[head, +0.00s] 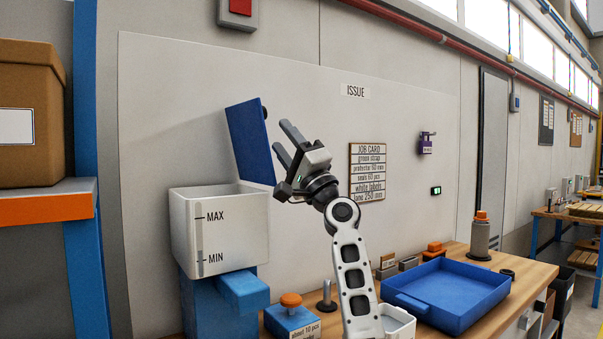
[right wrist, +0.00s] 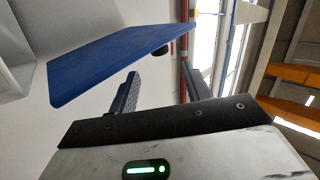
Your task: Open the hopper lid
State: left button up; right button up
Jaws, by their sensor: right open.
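The hopper (head: 225,232) is a white bin with MAX and MIN marks on a blue stand at the left of the bench. Its blue lid (head: 250,142) stands raised and tilted above the bin's right side, with a small dark knob (head: 265,113) near its top edge. My right gripper (head: 283,139) is open and empty just right of the lid, apart from it. In the right wrist view the lid (right wrist: 105,62) and its dark knob (right wrist: 160,51) are beyond the open fingers, not between them. My left gripper is not in view.
A blue tray (head: 452,292) lies on the bench (head: 535,270) at right. A blue box with an orange knob (head: 291,300) and a metal post (head: 326,297) stand right of the hopper. A shelf with a cardboard box (head: 28,112) is at far left.

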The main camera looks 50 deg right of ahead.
jog(key=b+v, duration=0.1)
jog(key=v, duration=0.5)
jog(key=shift+s+f+b, duration=0.15)
jog(key=shift+s+b, duration=0.15)
